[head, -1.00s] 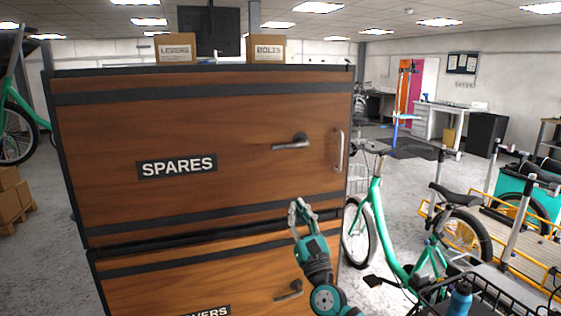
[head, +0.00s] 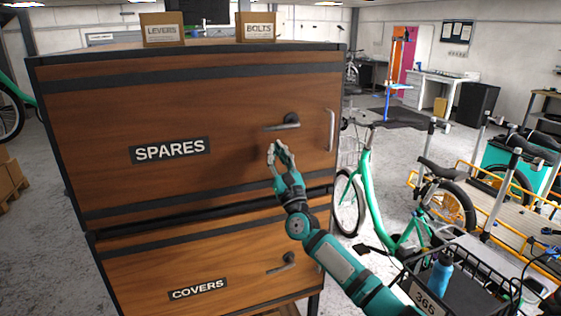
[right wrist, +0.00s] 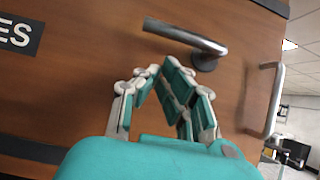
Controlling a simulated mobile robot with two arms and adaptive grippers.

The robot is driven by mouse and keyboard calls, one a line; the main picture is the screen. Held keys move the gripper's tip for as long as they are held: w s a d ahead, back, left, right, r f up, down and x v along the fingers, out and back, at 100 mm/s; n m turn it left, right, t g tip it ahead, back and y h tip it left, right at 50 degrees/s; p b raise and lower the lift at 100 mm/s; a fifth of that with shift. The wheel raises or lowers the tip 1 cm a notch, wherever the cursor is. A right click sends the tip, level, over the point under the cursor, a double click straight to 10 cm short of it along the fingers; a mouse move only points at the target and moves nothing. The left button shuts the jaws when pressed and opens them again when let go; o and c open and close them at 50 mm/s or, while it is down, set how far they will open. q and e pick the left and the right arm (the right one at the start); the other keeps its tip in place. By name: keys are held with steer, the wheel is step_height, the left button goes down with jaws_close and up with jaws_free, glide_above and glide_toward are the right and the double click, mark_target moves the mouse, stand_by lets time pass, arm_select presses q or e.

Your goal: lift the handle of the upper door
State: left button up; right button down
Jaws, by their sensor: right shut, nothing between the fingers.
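The upper door (head: 90,120) is brown wood with dark bands and a SPARES label (head: 168,150). Its metal lever handle (head: 283,123) lies roughly level, pointing left from its pivot, and also shows at the top of the right wrist view (right wrist: 190,40). My right gripper (head: 275,147) is shut and empty in front of the door, a little below the lever. In the right wrist view its fingers (right wrist: 160,72) point up toward the lever, apart from it. The upper door is closed. My left gripper is not in view.
A vertical pull bar (head: 331,130) is on the door's right side. A lower door (head: 130,270) labelled COVERS has its own lever (head: 283,263). Boxes marked LEVERS (head: 162,30) and BOLTS (head: 256,27) stand on top. A green bike (head: 368,190) stands close on the right.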

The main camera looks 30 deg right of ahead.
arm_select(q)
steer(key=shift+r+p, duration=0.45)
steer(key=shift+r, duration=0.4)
arm_select(e)
step_height(320, 180, up, 2)
steer(key=shift+r, duration=0.1)
steer(key=shift+w, duration=0.1)
